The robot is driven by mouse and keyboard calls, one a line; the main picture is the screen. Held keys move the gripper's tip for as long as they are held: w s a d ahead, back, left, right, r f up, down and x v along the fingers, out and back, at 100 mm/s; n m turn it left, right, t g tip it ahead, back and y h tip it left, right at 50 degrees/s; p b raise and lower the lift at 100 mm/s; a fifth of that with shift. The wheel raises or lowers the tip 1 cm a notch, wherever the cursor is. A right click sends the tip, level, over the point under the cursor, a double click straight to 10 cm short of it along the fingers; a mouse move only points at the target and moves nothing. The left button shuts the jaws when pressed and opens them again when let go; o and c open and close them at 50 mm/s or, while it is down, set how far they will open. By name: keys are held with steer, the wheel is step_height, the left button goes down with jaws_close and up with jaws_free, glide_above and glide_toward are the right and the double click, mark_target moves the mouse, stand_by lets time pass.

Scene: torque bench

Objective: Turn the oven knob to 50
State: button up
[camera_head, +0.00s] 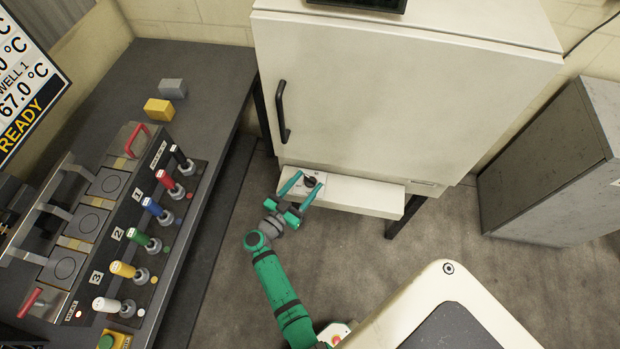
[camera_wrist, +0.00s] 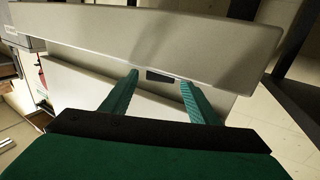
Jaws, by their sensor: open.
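The oven (camera_head: 390,100) is a large cream cabinet with a black door handle. A small dark knob (camera_head: 310,182) sits on the sloping panel (camera_head: 365,196) below its door, with a pale label around it. My gripper (camera_head: 309,179) is open, its two teal fingers reaching to the panel on either side of the knob. I cannot tell whether they touch it. In the wrist view the fingers (camera_wrist: 158,82) stand apart, and a small dark shape shows between their tips. The knob's pointer and scale are too small to read.
A dark bench (camera_head: 205,75) on the left holds a row of coloured levers (camera_head: 150,205), a yellow block (camera_head: 159,109) and a grey block (camera_head: 173,88). A grey cabinet (camera_head: 545,165) stands at the right. The floor before the oven is clear around my arm.

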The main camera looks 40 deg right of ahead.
steer(key=shift+x, duration=1.35)
steer(key=shift+c, duration=0.3)
steer(key=c, duration=1)
steer(key=shift+w+m+g, duration=0.15)
steer(key=shift+m+g, duration=0.65)
steer(key=shift+g, duration=0.4)
steer(key=shift+m+g+h, duration=0.3)
steer(key=shift+m+g, duration=0.5)
steer(key=shift+g, duration=0.3)
steer(key=o, duration=1.1)
steer(key=shift+c, duration=0.2)
steer(key=shift+a, duration=0.1)
